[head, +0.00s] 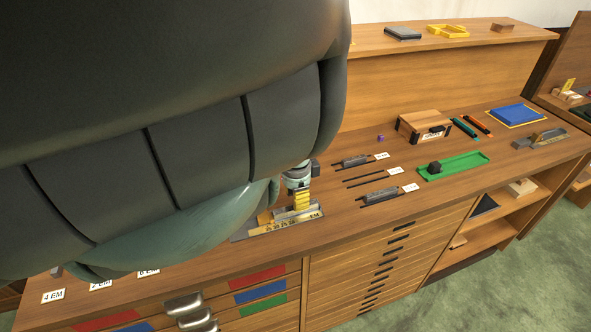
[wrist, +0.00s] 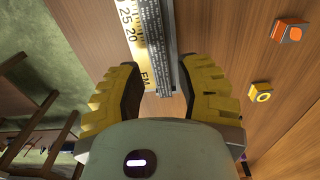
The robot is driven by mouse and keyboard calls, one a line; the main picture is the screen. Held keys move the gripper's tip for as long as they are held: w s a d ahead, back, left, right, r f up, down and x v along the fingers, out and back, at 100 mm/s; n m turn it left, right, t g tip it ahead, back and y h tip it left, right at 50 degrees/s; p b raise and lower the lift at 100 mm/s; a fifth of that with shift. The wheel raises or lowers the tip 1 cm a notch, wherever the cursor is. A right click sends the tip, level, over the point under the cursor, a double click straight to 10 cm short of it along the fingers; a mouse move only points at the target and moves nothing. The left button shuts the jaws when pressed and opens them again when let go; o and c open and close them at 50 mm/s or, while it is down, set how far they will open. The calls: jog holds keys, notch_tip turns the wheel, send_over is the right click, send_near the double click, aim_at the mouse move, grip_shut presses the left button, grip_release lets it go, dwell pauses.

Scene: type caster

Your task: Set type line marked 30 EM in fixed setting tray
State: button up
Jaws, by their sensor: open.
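My gripper (head: 302,197) is low over the setting tray on the bench top. In the wrist view its two yellow-backed, dark-padded fingers (wrist: 161,85) are apart, one on each side of the tray's near end. The setting tray (head: 294,226) has a yellow scale marked EM; the scale (wrist: 133,35) also shows in the wrist view. A grey strip of type (wrist: 157,45) lies along the scale, its near end between the fingers without visible grip. Two grey type lines (head: 353,162) (head: 380,196) lie to the right beside white cards whose marks are too small to read.
A green tray (head: 474,162) with a dark block, a wooden box (head: 424,125) and a blue pad (head: 514,114) stand farther right. An orange-faced block (wrist: 289,32) and a yellow piece (wrist: 261,93) lie right of the fingers. My arm hides much of the left bench.

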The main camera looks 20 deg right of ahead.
notch_tip(320, 180, up, 11)
jog(key=p, duration=0.3)
